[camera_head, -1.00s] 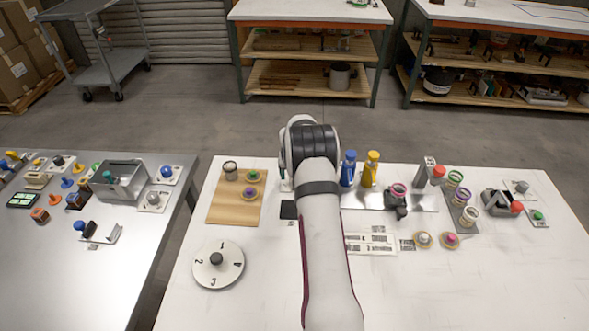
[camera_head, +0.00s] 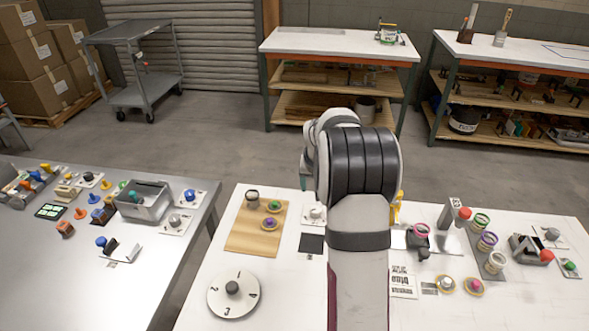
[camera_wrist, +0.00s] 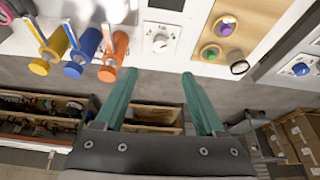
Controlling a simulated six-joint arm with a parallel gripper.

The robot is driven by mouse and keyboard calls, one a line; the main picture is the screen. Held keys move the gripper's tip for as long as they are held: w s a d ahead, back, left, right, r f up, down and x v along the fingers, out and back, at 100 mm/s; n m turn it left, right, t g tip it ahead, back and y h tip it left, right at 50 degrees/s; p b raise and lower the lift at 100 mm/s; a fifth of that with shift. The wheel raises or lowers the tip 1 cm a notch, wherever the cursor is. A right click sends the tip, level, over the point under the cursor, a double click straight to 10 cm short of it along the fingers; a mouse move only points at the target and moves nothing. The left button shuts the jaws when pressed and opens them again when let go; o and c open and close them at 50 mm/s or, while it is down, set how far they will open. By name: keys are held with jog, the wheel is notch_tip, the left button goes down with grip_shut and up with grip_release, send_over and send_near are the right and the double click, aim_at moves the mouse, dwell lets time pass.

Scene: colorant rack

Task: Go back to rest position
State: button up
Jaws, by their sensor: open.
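My gripper (camera_wrist: 158,100) shows in the wrist view with its two green fingers apart and nothing between them. It is raised off the work table (camera_head: 290,290), with the floor and far shelves behind it. The wrist view shows yellow (camera_wrist: 46,56), blue (camera_wrist: 80,58) and orange (camera_wrist: 114,52) bottles at the table's edge. It also shows a white knob plate (camera_wrist: 160,40). None of these touches the fingers.
A wooden board (camera_head: 249,239) holds a jar and two knobs. A numbered dial (camera_head: 234,293) lies in front. A metal table (camera_head: 75,280) with many parts is at left.

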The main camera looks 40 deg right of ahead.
jog(key=s+a+r+y, duration=0.1)
jog(key=s+a+r, duration=0.2)
jog(key=a, duration=0.4)
jog(key=s+a+r+n+g+y, duration=0.1)
jog(key=s+a+r, duration=0.1)
jog(key=s+a, duration=0.35)
jog(key=s+a+r+y, duration=0.1)
jog(key=s+a+r, duration=0.15)
jog(key=a, duration=0.65)
jog(key=s+a+n+g+y, duration=0.1)
jog(key=s+a, duration=0.5)
jog(key=s, duration=0.3)
jog(key=s+a+f+g, duration=0.1)
jog(key=s+a, duration=0.6)
jog(key=s, duration=0.3)
jog(key=shift+a+f+n+g+y, duration=0.15)
jog(key=shift+n+g+y, duration=0.15)
jog(key=shift+n+y, duration=0.1)
